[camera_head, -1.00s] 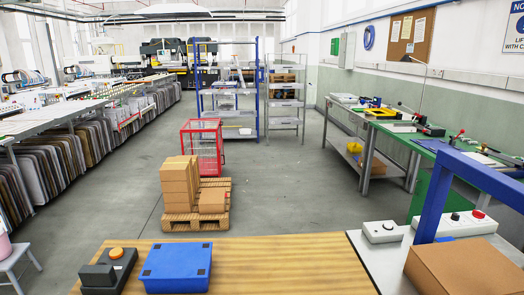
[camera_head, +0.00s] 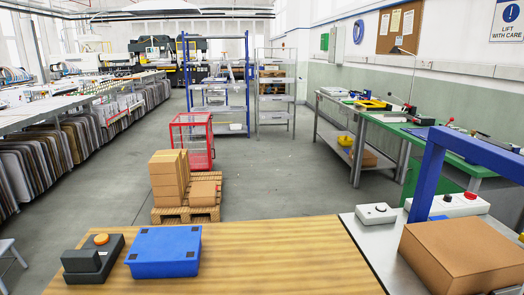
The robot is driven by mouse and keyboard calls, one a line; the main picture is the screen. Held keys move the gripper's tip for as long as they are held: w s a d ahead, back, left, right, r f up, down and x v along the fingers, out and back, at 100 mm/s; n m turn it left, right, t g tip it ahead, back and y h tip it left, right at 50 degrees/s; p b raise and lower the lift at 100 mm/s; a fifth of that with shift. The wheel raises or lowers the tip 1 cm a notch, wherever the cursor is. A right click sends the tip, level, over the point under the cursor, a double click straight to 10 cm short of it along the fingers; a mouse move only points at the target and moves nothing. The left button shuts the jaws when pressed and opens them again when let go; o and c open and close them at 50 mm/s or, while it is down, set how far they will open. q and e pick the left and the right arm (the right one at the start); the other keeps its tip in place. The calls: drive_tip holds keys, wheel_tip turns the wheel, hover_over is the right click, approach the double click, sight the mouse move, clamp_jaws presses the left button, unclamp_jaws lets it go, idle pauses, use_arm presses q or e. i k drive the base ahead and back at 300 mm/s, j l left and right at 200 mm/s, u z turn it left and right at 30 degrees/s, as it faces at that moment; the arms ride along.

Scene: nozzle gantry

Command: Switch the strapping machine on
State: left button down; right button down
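The strapping machine (camera_head: 372,240) stands at the right front, with a pale metal top and a blue arch (camera_head: 430,180) over it. A white control box (camera_head: 448,206) with a red button (camera_head: 470,196) and a dark knob (camera_head: 447,198) sits behind the arch. A smaller white box (camera_head: 376,213) with a dark button lies to its left on the same top. A closed cardboard box (camera_head: 461,255) lies on the machine at the arch, partly cut off by the picture edge. Neither of my grippers shows.
A wooden table (camera_head: 270,258) fills the front, its right half bare. On its left lie a blue case (camera_head: 165,252) and a dark device (camera_head: 93,260) with an orange button. A pallet (camera_head: 186,213) with cartons and a red cage cart (camera_head: 192,140) stand beyond. Floor is open right of them.

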sight(468, 195)
drive_tip(key=z, duration=1.35)
drive_tip(key=i+l+z, duration=0.45)
drive_tip(key=l, duration=0.4)
drive_tip(key=i+l+z, duration=0.45)
drive_tip(key=i+l, duration=0.2)
drive_tip(key=i+l+z, duration=0.25)
drive_tip(key=i, duration=0.4)
drive_tip(key=i+z, duration=0.2)
drive_tip(key=i, duration=0.5)
drive_tip(key=i+u, duration=0.6)
drive_tip(key=u, duration=0.2)
drive_tip(key=i+l+u, duration=0.25)
drive_tip(key=u, duration=0.2)
